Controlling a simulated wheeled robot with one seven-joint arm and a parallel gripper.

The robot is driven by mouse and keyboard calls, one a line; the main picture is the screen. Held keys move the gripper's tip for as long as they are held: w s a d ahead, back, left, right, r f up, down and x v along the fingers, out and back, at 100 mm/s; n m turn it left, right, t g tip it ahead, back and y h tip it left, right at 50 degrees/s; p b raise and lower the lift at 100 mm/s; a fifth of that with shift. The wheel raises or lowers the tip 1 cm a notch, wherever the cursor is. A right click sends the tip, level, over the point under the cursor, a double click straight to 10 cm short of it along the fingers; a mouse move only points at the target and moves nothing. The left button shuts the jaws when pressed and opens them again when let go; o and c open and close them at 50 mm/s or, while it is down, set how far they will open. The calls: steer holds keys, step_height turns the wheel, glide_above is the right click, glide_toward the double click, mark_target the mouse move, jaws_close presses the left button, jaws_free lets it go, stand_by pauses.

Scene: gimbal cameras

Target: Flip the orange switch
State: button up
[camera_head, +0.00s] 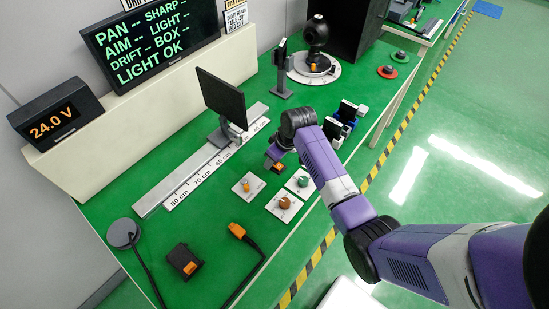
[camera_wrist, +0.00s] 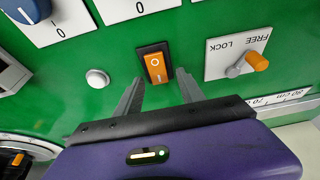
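The orange rocker switch (camera_wrist: 155,66) sits in a black frame on the green surface in the wrist view. White marks show on its face; which side is pressed in I cannot tell. My gripper (camera_wrist: 160,79) is open, with one dark finger to each side just in front of the switch and nothing between them. I cannot tell whether a fingertip touches the frame. In the head view my gripper (camera_head: 273,160) is low over the green bench, and a bit of orange (camera_head: 279,168) shows beside it.
A FREE/LOCK plate with an orange lever (camera_wrist: 257,61) lies right of the switch. A white button (camera_wrist: 97,78) and a blue knob (camera_wrist: 27,8) lie left. In the head view, a monitor (camera_head: 222,97), green knob (camera_head: 303,181) and brown knob (camera_head: 285,203) stand near my gripper.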

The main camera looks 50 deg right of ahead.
mark_target(280, 166)
steer(key=v, duration=0.7)
steer(key=shift+s+r+b, duration=0.15)
steer(key=shift+r+b, duration=0.15)
steer(key=shift+r, duration=0.1)
stand_by(0.5)
